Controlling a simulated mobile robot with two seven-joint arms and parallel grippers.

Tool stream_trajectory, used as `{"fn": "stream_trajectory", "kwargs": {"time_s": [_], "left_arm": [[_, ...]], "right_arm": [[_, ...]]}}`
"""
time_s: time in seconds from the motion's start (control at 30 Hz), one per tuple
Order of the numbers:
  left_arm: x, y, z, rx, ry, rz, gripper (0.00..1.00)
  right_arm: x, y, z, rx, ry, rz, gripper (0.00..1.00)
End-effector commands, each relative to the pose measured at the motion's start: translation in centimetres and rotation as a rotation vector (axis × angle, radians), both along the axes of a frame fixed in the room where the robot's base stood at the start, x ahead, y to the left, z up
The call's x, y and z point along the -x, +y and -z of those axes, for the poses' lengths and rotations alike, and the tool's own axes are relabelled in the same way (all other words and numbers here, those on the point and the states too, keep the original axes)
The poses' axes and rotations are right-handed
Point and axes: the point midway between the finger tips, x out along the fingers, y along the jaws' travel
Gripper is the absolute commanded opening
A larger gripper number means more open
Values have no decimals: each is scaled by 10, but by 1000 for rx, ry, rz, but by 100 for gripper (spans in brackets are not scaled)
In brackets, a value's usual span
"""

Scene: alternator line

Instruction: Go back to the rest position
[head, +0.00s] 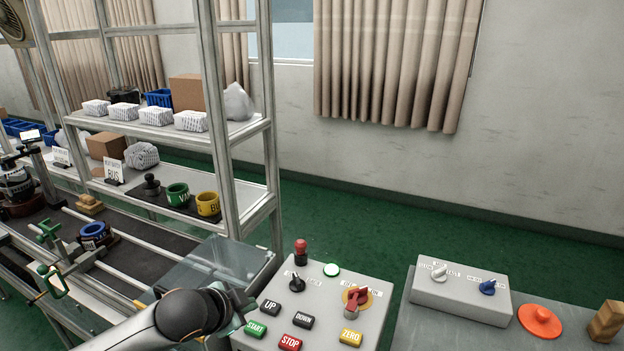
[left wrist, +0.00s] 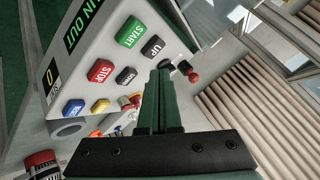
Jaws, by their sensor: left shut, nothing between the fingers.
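My left gripper (head: 243,302) reaches in from the lower left in the head view, beside the left edge of the grey control box (head: 318,299). In the left wrist view its green fingers (left wrist: 160,76) are closed together with nothing between them. The fingertips overlap the picture of the box near the UP button (left wrist: 153,47); I cannot tell whether they touch it. The START button (head: 256,329), STOP button (head: 290,342) and ZERO button (head: 350,337) show on the box. My right gripper is not in view.
A metal shelf (head: 230,142) with boxes and cups stands at the left, above a rail line with a clear panel (head: 216,268). At the right, a second switch box (head: 460,294), an orange disc (head: 540,321) and a wooden block (head: 606,321) stand on a grey surface.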

Motion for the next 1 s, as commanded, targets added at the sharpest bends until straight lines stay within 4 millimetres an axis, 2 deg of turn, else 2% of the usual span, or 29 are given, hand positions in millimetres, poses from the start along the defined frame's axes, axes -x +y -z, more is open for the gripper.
{"fn": "stream_trajectory", "kwargs": {"time_s": [0.2,0.33,0.43,0.57,0.8,1.0], "left_arm": [[52,-35,32,111,88,-22,0],[88,-43,49,187,151,-88,0],[115,-40,61,239,205,-165,0],[153,-25,78,288,284,-294,0],[225,18,106,308,425,-561,0],[286,56,120,274,527,-765,0]], "right_arm": [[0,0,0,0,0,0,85],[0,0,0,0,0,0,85],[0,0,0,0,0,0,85],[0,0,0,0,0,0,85],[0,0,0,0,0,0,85],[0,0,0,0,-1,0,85]]}}
